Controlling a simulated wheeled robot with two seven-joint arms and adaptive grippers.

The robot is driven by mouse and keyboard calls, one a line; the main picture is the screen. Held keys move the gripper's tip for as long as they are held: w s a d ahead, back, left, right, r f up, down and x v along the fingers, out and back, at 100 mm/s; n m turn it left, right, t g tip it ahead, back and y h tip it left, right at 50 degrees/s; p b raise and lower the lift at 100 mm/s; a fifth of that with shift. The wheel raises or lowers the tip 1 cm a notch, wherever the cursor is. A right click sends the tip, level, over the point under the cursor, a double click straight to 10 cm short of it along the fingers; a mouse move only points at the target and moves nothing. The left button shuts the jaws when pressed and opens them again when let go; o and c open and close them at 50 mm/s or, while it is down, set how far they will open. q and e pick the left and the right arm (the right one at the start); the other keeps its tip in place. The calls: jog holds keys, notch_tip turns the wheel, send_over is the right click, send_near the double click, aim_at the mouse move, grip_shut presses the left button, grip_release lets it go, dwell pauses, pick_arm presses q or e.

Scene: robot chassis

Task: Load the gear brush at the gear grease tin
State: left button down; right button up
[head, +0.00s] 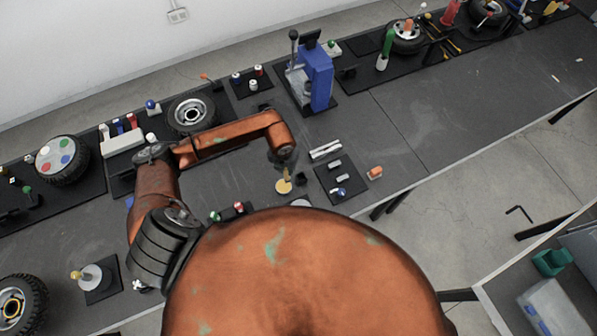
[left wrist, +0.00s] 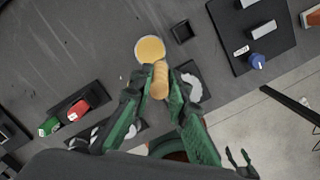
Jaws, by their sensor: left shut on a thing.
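The gear grease tin (head: 283,187) is a small round tin with yellow grease, standing on the dark bench below the end of my left arm. It also shows at the top middle of the left wrist view (left wrist: 149,47). My left gripper (left wrist: 161,82) is shut on the gear brush (left wrist: 160,79), whose tan handle shows between the green-and-black fingers. The brush is at the near edge of the tin in the left wrist view. Its bristles are hidden, so I cannot tell whether they touch the grease. My right gripper is not in view.
A small black holder (left wrist: 182,32) stands just right of the tin. A dark mat (head: 342,182) with metal pieces and a blue-topped item lies further right. Red and green items (left wrist: 80,110) lie left of the gripper. A blue press (head: 313,78) stands behind; bare bench extends right.

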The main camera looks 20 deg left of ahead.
pick_arm(q)
notch_tip(320, 180, down, 7)
jog(key=a+b, duration=0.2)
jog(key=shift+w+b, duration=0.2)
jog(key=shift+b, duration=0.2)
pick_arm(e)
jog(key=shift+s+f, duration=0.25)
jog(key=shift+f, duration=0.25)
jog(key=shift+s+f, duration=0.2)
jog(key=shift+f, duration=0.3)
pick_arm(q)
jog(key=shift+a, duration=0.1)
jog(key=shift+f+b, duration=0.55)
jog(key=shift+f, duration=0.1)
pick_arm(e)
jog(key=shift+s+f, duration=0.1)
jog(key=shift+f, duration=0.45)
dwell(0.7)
pick_arm(q)
jog(key=shift+r, duration=0.15)
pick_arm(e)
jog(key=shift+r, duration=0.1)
pick_arm(q)
notch_tip(320, 180, up, 7)
jog(key=p, duration=0.4)
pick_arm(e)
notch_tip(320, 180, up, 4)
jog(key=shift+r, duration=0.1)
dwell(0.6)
